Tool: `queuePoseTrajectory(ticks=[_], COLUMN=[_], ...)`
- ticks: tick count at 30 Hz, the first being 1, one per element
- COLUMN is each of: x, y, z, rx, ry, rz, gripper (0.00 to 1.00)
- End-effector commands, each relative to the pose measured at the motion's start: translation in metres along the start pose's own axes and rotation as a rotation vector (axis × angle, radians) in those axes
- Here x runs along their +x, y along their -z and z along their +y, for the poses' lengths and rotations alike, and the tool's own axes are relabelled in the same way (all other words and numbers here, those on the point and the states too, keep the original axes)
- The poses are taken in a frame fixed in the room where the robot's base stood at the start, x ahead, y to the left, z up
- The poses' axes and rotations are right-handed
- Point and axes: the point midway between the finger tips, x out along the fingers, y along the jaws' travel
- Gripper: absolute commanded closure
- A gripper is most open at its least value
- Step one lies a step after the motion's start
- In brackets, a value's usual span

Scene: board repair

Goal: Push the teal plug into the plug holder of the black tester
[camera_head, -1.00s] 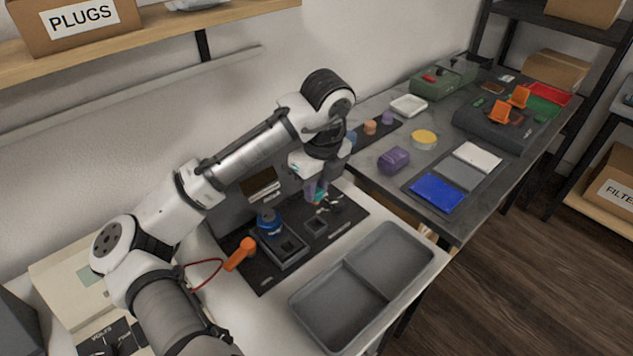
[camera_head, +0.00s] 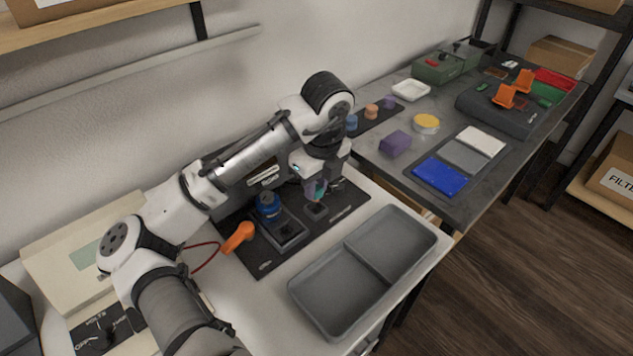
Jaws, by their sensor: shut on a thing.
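My gripper (camera_head: 316,191) points down over the black mat and is shut on the small teal plug (camera_head: 319,186), which is mostly hidden between the fingers. Directly below it is a small dark square holder (camera_head: 316,209) on the mat. The plug is at or just above this holder; I cannot tell whether it touches or has entered. Left of it stands a dark block (camera_head: 286,238) with a square recess and a blue round part (camera_head: 268,205) behind it. I cannot tell which dark unit is the black tester.
A grey two-compartment tray (camera_head: 345,315) stands in front. The right table holds a purple block (camera_head: 395,143), colored pads and a dark device with orange flaps (camera_head: 498,108).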

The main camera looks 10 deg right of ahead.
Motion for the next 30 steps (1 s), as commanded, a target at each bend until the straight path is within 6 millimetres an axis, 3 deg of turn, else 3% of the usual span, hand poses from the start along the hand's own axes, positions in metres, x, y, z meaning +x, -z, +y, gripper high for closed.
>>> queuePoseTrajectory(ticks=[30], x=[0.011], y=[0.001], z=[0.0], rx=[0.0], ry=[0.0], rz=[-0.001], gripper=[1.0])
